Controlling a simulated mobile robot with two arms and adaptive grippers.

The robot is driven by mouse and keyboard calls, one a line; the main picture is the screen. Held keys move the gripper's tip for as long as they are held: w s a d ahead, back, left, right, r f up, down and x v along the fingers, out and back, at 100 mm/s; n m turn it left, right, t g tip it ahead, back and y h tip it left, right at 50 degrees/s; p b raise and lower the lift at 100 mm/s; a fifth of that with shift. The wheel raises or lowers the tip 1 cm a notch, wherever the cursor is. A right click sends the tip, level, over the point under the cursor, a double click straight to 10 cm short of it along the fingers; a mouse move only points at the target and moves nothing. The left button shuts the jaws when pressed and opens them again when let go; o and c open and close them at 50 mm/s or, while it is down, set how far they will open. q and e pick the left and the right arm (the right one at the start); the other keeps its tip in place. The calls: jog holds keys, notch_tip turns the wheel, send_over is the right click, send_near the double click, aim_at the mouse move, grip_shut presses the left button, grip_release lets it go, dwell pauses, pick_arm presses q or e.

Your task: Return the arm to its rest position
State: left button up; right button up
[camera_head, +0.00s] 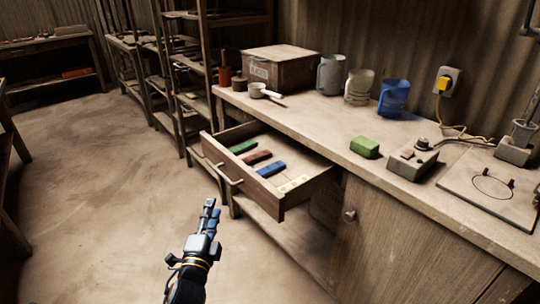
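My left gripper (209,212) is at the lower middle of the head view, black and silver, with its fingers pointing up the picture. It is in front of the open drawer (283,200) and apart from its handle (229,175). I see nothing held in it. Its fingers overlap from this angle, so I cannot tell whether it is open or shut. My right gripper is not in view.
The drawer holds green (243,146), red (256,158), blue (271,169) and pale (293,183) tiles. On the workbench (315,125) are a green block (364,147), a small device (412,163), jugs and a wooden box (280,67). The floor at left is clear.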

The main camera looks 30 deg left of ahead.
pick_arm(q)
jog(key=s+d+f+n+g+h, duration=0.25)
jog(key=d+f, duration=0.25)
jog(key=f, duration=0.6)
jog(key=s+d+f+n+g+h, duration=0.2)
jog(key=s+d+f+g, duration=0.2)
jog(key=f, duration=0.6)
jog(key=s+d+f+n+g+h, duration=0.25)
jog(key=d+f+g, duration=0.2)
jog(key=f, duration=0.65)
jog(key=s+d+f+n+g+p, duration=0.1)
jog(key=s+d+f+g, duration=0.15)
jog(key=s+f, duration=0.4)
jog(key=s+d+f+n+g+p, duration=0.1)
jog(key=s+d+f+n+g, duration=0.2)
jog(key=s, duration=0.6)
jog(key=s+a+m+p, duration=0.1)
jog(key=s+p, duration=1.2)
jog(key=s, duration=0.2)
jog(key=shift+s+a+r+h+p, duration=0.25)
jog(key=shift+r+h+p, duration=0.05)
jog(key=shift+r+p, duration=0.1)
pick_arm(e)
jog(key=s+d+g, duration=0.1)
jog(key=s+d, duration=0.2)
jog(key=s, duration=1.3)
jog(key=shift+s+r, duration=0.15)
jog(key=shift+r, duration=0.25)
